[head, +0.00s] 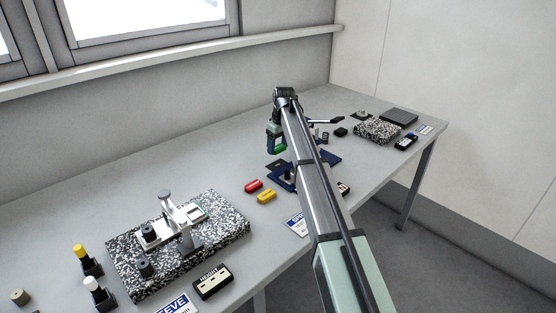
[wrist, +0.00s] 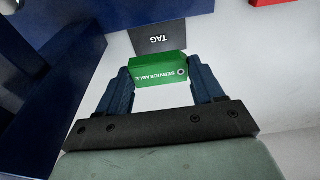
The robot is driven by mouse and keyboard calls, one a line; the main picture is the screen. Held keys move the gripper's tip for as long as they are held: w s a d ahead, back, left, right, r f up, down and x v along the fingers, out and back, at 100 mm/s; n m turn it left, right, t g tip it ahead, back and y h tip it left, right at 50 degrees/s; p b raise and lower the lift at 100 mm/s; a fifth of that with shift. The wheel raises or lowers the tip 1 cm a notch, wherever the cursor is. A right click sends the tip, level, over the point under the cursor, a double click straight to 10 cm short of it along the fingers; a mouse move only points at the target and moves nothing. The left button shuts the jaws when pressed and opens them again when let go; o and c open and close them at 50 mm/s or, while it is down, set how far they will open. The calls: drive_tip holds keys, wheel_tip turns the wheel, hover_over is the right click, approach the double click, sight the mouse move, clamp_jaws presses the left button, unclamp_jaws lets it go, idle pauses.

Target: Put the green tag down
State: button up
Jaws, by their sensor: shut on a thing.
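The green tag (wrist: 158,70) is a small block with white "SERVICEABLE" lettering, upside down in the wrist view. My gripper (wrist: 158,84) is shut on it, one dark blue finger at each end. A dark grey plate marked "TAG" (wrist: 158,38) lies just beyond the tag in the wrist view. In the head view the green tag (head: 278,150) hangs under my gripper (head: 275,143), over the back middle of the bench. I cannot tell whether it touches the bench.
A red tag (head: 254,186) and a yellow tag (head: 267,196) lie nearer. A speckled plate (head: 230,208) with a gauge stands left. Bench behind is clear.

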sight(279, 152)
drive_tip(key=shift+f, duration=3.1)
drive_tip(key=o, duration=1)
drive_tip(key=shift+f, duration=0.1)
wheel_tip(279, 152, up, 12)
drive_tip(key=s+d, duration=0.1)
drive_tip(key=shift+s+d, duration=0.15)
